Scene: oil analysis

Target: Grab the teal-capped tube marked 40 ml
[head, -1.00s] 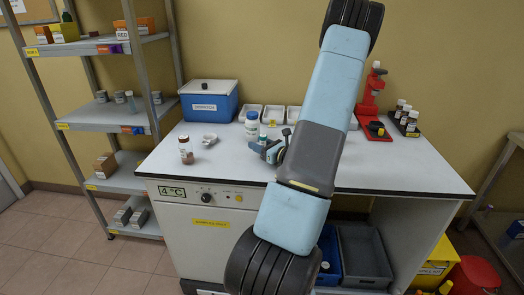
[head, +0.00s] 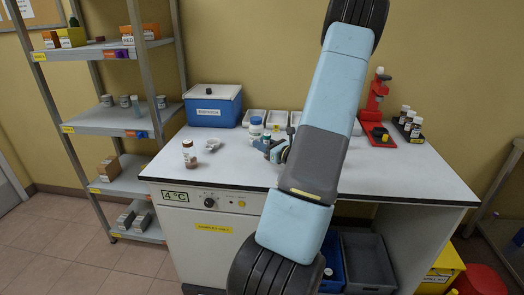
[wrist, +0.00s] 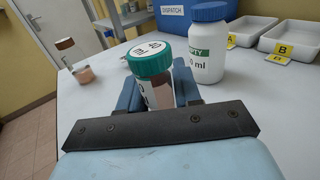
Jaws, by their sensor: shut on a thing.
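The teal-capped tube (wrist: 151,72) stands close in front of me in the wrist view, with "40 ml" partly readable on its white cap top. Its clear body has a white label and dark contents. My gripper (wrist: 157,98) is shut on the tube's body below the cap; it also shows over the worktop in the head view (head: 270,150). The tube's lower end is hidden behind the gripper's dark front bar.
A white blue-capped bottle (wrist: 208,45) stands just right of the tube. Behind are white trays (wrist: 255,30) and the blue DISPATCH box (head: 213,105). A brown-capped vial (wrist: 67,46) stands to the left. The front worktop is mostly clear.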

